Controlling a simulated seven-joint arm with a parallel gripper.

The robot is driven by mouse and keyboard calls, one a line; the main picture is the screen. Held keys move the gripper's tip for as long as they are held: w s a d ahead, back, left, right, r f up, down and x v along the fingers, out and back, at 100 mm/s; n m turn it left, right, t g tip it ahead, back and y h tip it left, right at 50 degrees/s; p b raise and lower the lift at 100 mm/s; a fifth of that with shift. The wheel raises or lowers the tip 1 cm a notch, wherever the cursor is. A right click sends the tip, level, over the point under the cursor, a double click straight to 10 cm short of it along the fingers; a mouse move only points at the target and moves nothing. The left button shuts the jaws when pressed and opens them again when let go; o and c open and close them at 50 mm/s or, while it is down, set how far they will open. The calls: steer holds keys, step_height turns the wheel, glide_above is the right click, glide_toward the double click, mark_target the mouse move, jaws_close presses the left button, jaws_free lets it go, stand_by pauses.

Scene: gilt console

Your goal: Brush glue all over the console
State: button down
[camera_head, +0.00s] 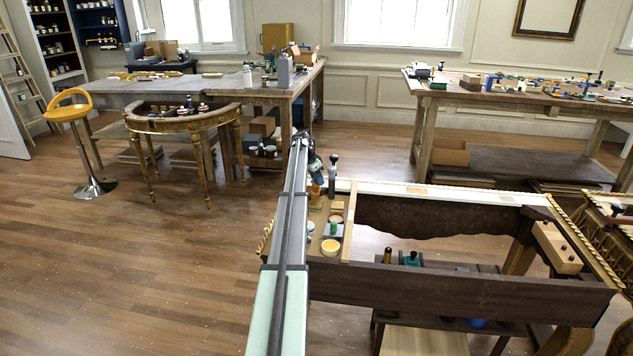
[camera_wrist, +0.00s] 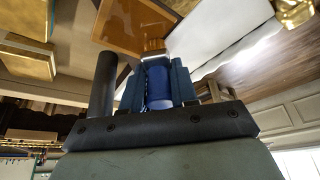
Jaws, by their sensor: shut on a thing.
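A half-round console (camera_head: 150,124) with gilt, carved legs stands across the floor at the left, with small jars on its top. A nearer piece with a white top strip (camera_head: 455,195) and gold rope-like edging is at the right; I cannot tell which of the two is the task's console. My gripper (camera_head: 315,168) is beside the left end of this nearer piece, partly hidden by my arm. In the wrist view my gripper (camera_wrist: 157,88) is shut on a blue-handled brush (camera_wrist: 158,88) with a metal collar.
A tray area by my arm holds a yellow-topped jar (camera_head: 331,246) and other pots. A dark upright tool (camera_head: 333,175) stands at its far end. A cluttered workbench (camera_head: 500,95) is at the back right. A yellow stool (camera_head: 68,112) stands left. The floor at left is clear.

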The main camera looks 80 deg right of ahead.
steer(key=shift+a, duration=3.2)
steer(key=shift+d+r, duration=0.1)
steer(key=shift+r, duration=0.7)
step_height(320, 180, up, 6)
steer(key=shift+r, duration=0.1)
